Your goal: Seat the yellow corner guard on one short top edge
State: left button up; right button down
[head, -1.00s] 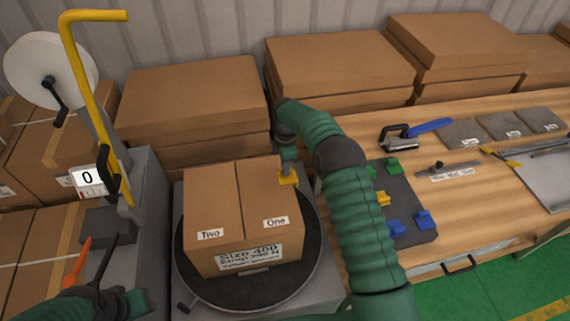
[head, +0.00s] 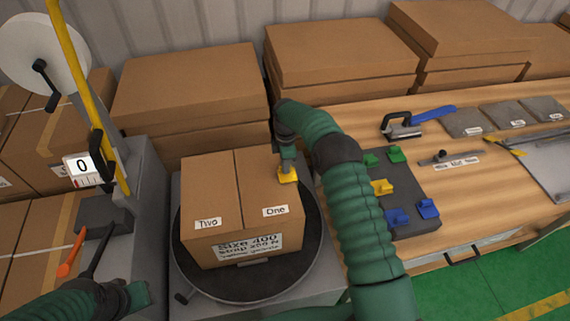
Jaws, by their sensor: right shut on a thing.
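The cardboard box (head: 212,190) sits on the black turntable (head: 312,262), with flaps labelled Two and One and a front label reading Size 400. My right gripper (head: 287,168) is shut on a yellow corner guard (head: 288,177) at the box's right short top edge. I cannot tell whether the guard rests fully on the edge. My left gripper (head: 135,298) is at the lower left, apart from the box; its fingers are not clear.
A grey board (head: 415,185) on the wooden table holds green, blue and yellow guards (head: 382,187). A yellow post (head: 85,90) and strap reel (head: 40,65) stand at the left. Stacked boxes (head: 340,60) line the back.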

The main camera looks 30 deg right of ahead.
jog(key=c, duration=1.3)
grip_release()
jog(key=shift+c, duration=0.2)
notch_tip(320, 180, up, 17)
jog(key=shift+f+b, duration=0.15)
jog(key=shift+b, duration=0.3)
